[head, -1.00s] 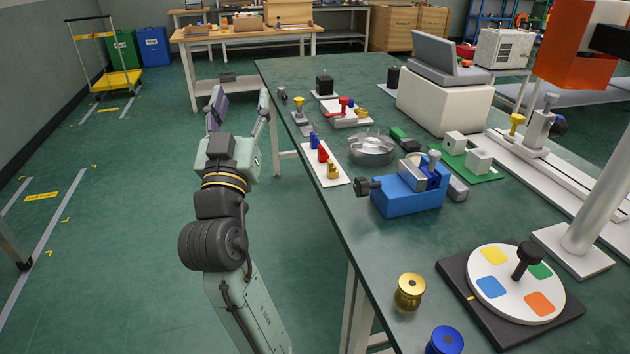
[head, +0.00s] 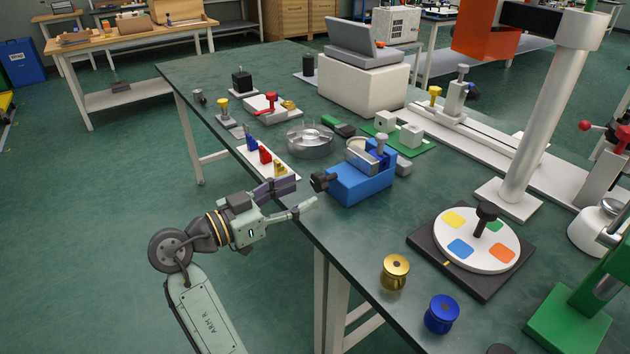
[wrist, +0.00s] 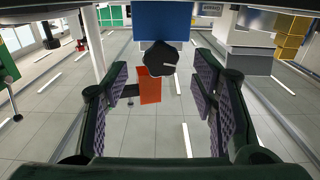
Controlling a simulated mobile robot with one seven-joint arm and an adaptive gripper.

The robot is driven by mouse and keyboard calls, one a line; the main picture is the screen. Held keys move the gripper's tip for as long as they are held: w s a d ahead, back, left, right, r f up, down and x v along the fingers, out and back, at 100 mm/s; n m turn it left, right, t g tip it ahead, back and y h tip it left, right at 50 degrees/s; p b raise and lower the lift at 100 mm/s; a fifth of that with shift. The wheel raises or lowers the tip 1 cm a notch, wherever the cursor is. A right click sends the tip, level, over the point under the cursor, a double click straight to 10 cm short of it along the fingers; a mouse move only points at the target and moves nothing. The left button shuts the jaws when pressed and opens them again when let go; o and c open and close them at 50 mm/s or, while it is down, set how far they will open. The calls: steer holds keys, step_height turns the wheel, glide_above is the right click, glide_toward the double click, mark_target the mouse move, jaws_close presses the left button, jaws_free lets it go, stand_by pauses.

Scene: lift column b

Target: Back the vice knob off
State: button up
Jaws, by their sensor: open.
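The blue vice (head: 362,183) sits on the green bench top, with a grey block between its jaws. Its dark knob (head: 320,181) sticks out from the left end, toward my gripper. My gripper (head: 306,193) is open, its fingers pointing right at the bench edge, close to the knob. In the wrist view the black knob (wrist: 160,58) appears ahead between my spread, padded fingers (wrist: 160,90), a little above their middle, with the blue vice body (wrist: 162,20) behind it. Nothing is held. I cannot tell the exact distance from fingertips to knob.
A white plate with coloured pegs (head: 285,172) lies left of the vice near the edge. A round metal dish (head: 310,143) is behind it. Gold (head: 394,272) and blue (head: 441,314) spools and a colour dial (head: 478,236) stand to the front right.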

mark_target(315, 186)
steer(key=p+x, duration=0.1)
steer(key=x, duration=0.4)
steer(key=shift+w+d, duration=0.25)
steer(key=shift+w, duration=0.05)
steer(key=shift+c, duration=0.4)
steer(key=c, duration=1.1)
